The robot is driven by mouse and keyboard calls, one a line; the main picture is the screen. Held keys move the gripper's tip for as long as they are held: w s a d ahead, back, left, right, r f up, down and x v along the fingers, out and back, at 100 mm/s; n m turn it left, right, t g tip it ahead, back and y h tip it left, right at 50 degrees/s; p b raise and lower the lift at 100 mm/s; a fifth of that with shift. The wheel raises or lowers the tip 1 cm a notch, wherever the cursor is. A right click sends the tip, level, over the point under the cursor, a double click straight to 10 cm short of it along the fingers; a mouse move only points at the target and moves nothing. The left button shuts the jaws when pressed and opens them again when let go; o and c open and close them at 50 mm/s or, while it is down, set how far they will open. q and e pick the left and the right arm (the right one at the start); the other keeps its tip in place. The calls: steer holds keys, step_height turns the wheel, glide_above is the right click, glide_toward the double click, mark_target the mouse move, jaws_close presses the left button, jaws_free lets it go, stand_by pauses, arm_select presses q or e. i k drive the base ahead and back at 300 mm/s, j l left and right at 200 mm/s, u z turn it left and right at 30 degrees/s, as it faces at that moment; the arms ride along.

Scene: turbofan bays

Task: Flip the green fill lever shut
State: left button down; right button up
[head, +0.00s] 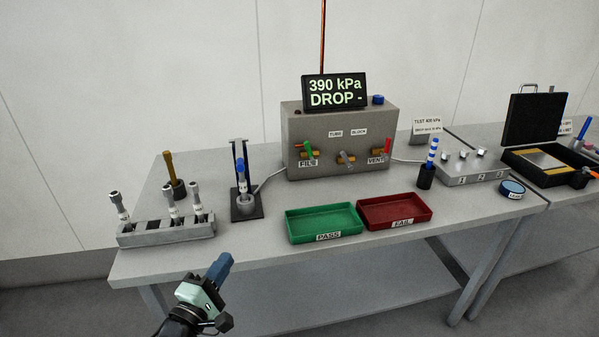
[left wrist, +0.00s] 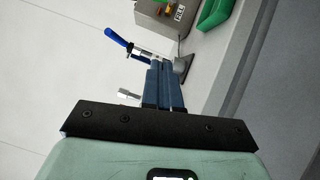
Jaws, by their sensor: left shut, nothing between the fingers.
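The green fill lever (head: 308,148) sits on a brass valve at the left of the grey test block's front, above the FILL label (head: 308,163). The lever looks tilted in the head view. A FILL label (left wrist: 179,13) also shows at the top of the left wrist view. My left gripper (head: 226,262) is shut and empty in front of the table's front edge, well short of the lever. Its closed fingers (left wrist: 163,88) show in the left wrist view. My right gripper is not in view.
The grey test block (head: 342,135) carries a red vent lever (head: 387,147) and a display reading 390 kPa DROP -. A green PASS tray (head: 324,222), a red FAIL tray (head: 396,211), a clamp stand (head: 243,203) and a rack (head: 166,232) stand nearer the front.

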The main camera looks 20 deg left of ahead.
mark_target(307, 146)
steer(key=i, duration=1)
